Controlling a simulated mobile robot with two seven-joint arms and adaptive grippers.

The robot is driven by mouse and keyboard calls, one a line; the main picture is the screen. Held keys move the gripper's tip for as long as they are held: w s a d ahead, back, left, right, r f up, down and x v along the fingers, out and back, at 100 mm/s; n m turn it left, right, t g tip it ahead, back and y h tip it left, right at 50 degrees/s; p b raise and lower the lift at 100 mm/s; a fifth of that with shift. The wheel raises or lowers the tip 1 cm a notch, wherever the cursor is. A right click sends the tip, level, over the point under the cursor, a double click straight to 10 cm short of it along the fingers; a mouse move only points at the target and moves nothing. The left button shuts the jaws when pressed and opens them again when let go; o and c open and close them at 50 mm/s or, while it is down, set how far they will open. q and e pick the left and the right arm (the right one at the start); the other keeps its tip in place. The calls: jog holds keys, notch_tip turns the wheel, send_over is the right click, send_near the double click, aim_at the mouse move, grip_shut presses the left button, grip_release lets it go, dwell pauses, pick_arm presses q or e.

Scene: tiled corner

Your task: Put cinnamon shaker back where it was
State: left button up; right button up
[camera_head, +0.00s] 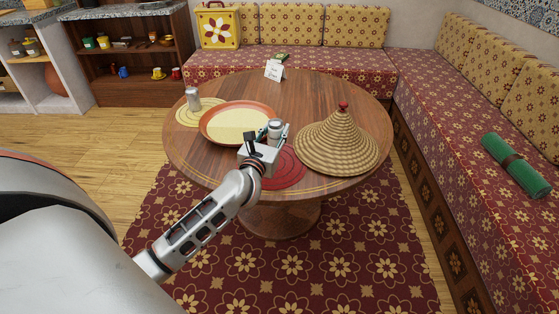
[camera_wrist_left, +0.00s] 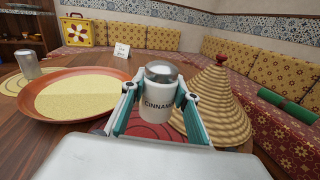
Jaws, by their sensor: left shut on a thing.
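My left gripper (camera_head: 271,137) is shut on the cinnamon shaker (camera_head: 275,126). The shaker is a white cylinder with a grey metal top, and part of its "CINNAMON" label faces the left wrist view (camera_wrist_left: 157,107). It is upright between the fingers, over or beside the red round mat (camera_head: 287,174); I cannot tell whether it touches anything below. The gripper hides part of the mat. A second, silver-topped shaker (camera_head: 193,98) stands on the yellow round mat (camera_head: 181,114) at the table's left. My right gripper is in neither view.
The round wooden table (camera_head: 322,91) also carries a wide dish of yellow grain (camera_head: 205,127) just left of my gripper. A woven cone lid with a red knob (camera_head: 338,142) stands close on the right. A small white card (camera_head: 273,70) stands at the back.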

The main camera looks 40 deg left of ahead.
aim_at(274, 144)
pick_arm(q)
notch_tip(274, 144, down, 4)
jog(key=shift+r+b, duration=0.2)
jog(key=shift+b, duration=0.2)
notch_tip(274, 144, down, 3)
jog(key=shift+r+b, duration=0.15)
jog(key=shift+b, duration=0.45)
jog(key=shift+f, duration=0.25)
notch_tip(274, 144, down, 3)
jog(key=shift+s+r+b, duration=0.1)
jog(key=shift+r+b, duration=0.05)
jog(key=shift+b, duration=0.65)
jog(key=shift+f+b, duration=0.45)
jog(key=shift+f, duration=0.4)
jog(key=shift+r, duration=0.3)
jog(key=shift+f, duration=0.25)
jog(key=o, duration=1.1)
jog(key=shift+o, duration=0.2)
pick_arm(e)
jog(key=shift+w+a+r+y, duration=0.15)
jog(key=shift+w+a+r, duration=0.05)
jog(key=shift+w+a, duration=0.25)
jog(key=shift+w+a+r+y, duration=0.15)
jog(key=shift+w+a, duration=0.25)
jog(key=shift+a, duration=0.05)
